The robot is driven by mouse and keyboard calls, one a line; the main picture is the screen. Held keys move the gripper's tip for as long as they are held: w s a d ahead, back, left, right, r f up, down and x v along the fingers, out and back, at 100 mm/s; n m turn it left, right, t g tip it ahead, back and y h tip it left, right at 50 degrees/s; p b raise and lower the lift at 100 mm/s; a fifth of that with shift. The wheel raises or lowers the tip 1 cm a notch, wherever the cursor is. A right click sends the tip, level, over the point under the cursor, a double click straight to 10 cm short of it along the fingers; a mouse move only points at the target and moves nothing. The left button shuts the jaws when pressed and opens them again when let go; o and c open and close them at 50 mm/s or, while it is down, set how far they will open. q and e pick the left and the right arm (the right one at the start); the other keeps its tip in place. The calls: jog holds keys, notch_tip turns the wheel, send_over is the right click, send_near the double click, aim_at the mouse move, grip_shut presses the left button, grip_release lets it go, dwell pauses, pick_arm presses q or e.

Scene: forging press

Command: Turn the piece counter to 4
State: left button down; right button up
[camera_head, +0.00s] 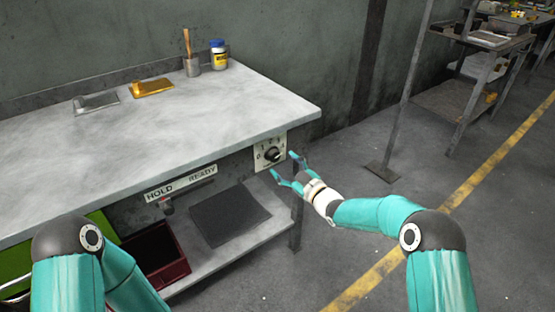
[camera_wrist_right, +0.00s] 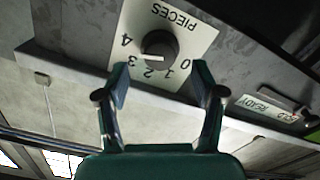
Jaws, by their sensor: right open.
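The piece counter is a dark round knob (camera_head: 271,155) on a pale plate (camera_head: 259,164) at the bench's front right corner. In the right wrist view the knob (camera_wrist_right: 161,44) appears upside down, with the word PIECES and numbers 0 to 4 on its plate (camera_wrist_right: 196,35). A white mark on the knob points to the side of the 3; its exact setting is hard to read. My right gripper (camera_head: 284,164) is open and empty in front of the knob, its fingers (camera_wrist_right: 162,78) apart and seemingly short of it. My left gripper is out of view.
The bench top (camera_head: 200,125) holds a grey block (camera_head: 97,103), a brass block (camera_head: 152,88), a cup with a brush (camera_head: 192,66) and a jar (camera_head: 219,55). A HOLD/READY lever (camera_head: 167,207) sits left of the counter. A red bin (camera_head: 160,255) stands on the lower shelf.

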aim_at(276, 157)
jog(key=shift+x, duration=2.3)
jog(key=c, duration=1)
jog(key=shift+r, duration=0.15)
jog(key=shift+c, duration=0.7)
